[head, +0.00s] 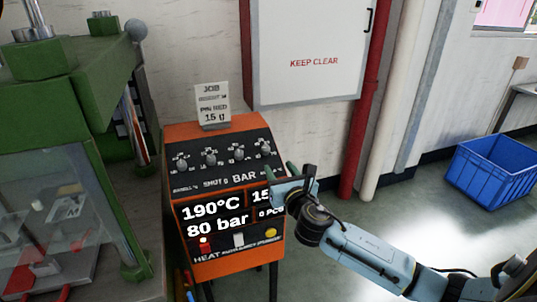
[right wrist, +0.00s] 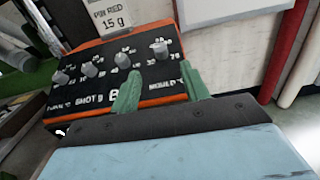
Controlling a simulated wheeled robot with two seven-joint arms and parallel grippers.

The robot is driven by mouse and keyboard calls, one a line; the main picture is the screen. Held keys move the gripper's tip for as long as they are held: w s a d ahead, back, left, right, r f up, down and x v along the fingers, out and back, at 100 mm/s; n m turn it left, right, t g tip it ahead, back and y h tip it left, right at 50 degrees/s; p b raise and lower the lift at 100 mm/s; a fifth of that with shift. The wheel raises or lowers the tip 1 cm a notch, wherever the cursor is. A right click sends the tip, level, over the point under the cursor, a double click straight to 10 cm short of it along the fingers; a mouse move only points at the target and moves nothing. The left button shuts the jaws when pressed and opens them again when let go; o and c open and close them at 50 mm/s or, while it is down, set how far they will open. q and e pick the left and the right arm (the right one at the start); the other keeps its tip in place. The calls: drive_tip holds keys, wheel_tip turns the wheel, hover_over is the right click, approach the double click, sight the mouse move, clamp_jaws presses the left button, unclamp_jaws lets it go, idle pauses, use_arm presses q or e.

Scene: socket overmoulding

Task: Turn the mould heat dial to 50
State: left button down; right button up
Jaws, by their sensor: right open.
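The mould heat dial (head: 264,147) is the rightmost grey knob in the row on the orange control box (head: 178,132). In the right wrist view the same dial (right wrist: 160,48) stands above the "MOULD" lettering, with small scale numbers around it. Its setting is too small to read. My right gripper (head: 284,180) is at the box's right front edge, below and in front of the dial. Its green fingers are apart and empty in the right wrist view (right wrist: 162,86), with the dial beyond the gap between them and not touched. My left gripper is not in view.
Several other knobs (right wrist: 91,68) stand left of the dial. The screen (head: 214,219) below reads 190°C and 80 bar, its right side partly hidden by my gripper. A job card (head: 212,105) stands on top. A green machine (head: 62,115) is at left; a blue crate (head: 492,170) at right.

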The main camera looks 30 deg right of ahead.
sight(266, 149)
drive_tip(key=b+x, duration=0.1)
drive_tip(key=x, duration=0.8)
drive_tip(key=shift+f+b, duration=0.15)
drive_tip(key=shift+b, duration=0.15)
drive_tip(key=shift+w+d, duration=0.1)
drive_tip(key=shift+w, duration=0.4)
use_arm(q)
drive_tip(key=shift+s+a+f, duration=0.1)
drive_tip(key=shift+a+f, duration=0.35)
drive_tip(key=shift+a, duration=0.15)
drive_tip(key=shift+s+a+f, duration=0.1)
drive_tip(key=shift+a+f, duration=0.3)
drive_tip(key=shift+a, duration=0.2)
use_arm(e)
drive_tip(key=shift+c, duration=0.8)
drive_tip(key=c, duration=0.8)
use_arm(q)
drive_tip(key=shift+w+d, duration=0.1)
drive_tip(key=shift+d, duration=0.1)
use_arm(e)
drive_tip(key=shift+c, duration=0.2)
drive_tip(key=shift+m+h, duration=0.3)
